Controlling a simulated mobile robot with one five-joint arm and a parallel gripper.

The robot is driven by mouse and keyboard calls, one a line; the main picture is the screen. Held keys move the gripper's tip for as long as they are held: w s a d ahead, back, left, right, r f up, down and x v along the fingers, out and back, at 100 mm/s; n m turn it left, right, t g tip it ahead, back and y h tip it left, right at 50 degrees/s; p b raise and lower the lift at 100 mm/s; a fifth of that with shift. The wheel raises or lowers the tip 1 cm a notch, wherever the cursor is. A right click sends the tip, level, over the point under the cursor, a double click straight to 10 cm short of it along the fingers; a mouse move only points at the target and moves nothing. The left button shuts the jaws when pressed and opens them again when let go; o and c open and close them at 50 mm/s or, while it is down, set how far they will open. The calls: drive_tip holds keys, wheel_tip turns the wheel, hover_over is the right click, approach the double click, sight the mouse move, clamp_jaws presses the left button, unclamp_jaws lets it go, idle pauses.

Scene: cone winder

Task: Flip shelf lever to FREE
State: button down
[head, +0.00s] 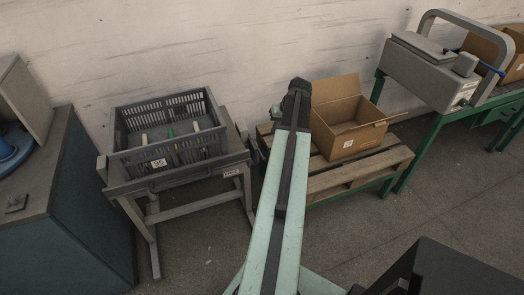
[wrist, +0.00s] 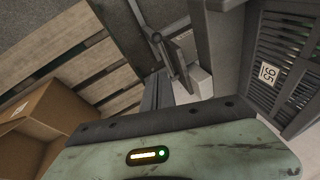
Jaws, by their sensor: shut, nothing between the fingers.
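The grey metal stand (head: 193,183) has a small lever-like part (head: 253,150) on its right side, partly behind my arm. In the wrist view a dark flat lever (wrist: 178,62) with a round pivot (wrist: 156,37) shows on the stand's side, just beyond my fingers. I cannot read which setting it is at. My gripper (wrist: 157,78) is shut and empty, its fingertips close to the lever; I cannot tell whether they touch. In the head view the fingers are hidden behind the end of my arm. A small label (head: 231,172) on the stand's front edge is too small to read.
A grey slatted crate (head: 165,159) with several cones sits on the stand; its side shows in the wrist view (wrist: 283,58). An open cardboard box (head: 340,142) stands on a wooden pallet (head: 345,178) to the right. A blue-green cabinet (head: 65,215) is at left.

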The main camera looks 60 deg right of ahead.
drive_tip(key=b+x, duration=0.4)
drive_tip(key=s+a+b+x, duration=0.1)
drive_tip(key=b+x, duration=0.3)
drive_tip(key=a+b+x, duration=0.1)
drive_tip(key=b+x, duration=0.4)
drive_tip(key=shift+s+a+f, duration=0.2)
drive_tip(key=shift+s+f, duration=0.05)
drive_tip(key=shift+f, duration=0.15)
drive_tip(key=shift+r, duration=0.1)
